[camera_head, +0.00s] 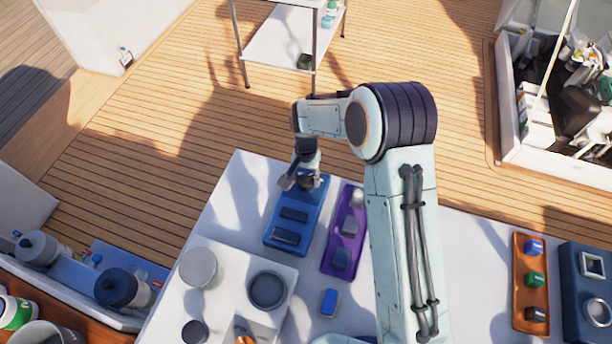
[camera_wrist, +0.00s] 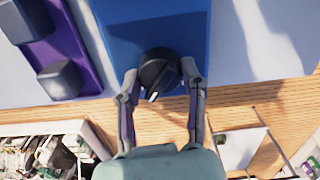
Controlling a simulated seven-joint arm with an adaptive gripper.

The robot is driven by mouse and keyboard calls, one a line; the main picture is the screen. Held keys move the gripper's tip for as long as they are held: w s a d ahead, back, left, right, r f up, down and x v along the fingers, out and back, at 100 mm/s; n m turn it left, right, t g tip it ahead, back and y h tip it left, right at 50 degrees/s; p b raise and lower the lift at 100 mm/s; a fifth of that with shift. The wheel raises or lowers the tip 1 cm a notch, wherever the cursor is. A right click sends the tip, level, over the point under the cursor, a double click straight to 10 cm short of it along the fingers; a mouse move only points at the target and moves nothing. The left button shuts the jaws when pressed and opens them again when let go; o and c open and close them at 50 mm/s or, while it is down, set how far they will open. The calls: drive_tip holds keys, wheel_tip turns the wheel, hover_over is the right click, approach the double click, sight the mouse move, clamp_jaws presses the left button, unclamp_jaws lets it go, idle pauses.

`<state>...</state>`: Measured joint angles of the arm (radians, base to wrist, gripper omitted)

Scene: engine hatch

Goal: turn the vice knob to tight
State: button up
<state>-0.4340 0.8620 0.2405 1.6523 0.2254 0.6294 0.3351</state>
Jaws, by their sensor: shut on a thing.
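The vice knob (camera_wrist: 158,74) is a round black knob with a pale pointer line, on a blue panel (camera_wrist: 115,37). In the wrist view the pointer line points toward the lower left. My gripper (camera_wrist: 161,80) has one finger on each side of the knob and is shut on it. In the head view the blue panel (camera_head: 281,252) lies on the white table, with two dark blocks on it. My gripper (camera_head: 302,182) is at the panel's far end and mostly covers the knob there.
A purple panel (camera_head: 327,269) with grey blocks lies close to the right of the blue panel. A blue piece (camera_head: 329,303) lies nearer. A white block (camera_head: 230,273) with round cups stands at the front left. An orange panel (camera_head: 520,264) with colored knobs is far right.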

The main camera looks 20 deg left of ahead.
sight(306, 177)
drive_tip(key=shift+f, duration=0.1)
idle(0.3)
drive_tip(key=o, duration=1.2)
drive_tip(key=shift+c, duration=0.2)
wheel_tip(306, 177, up, 12)
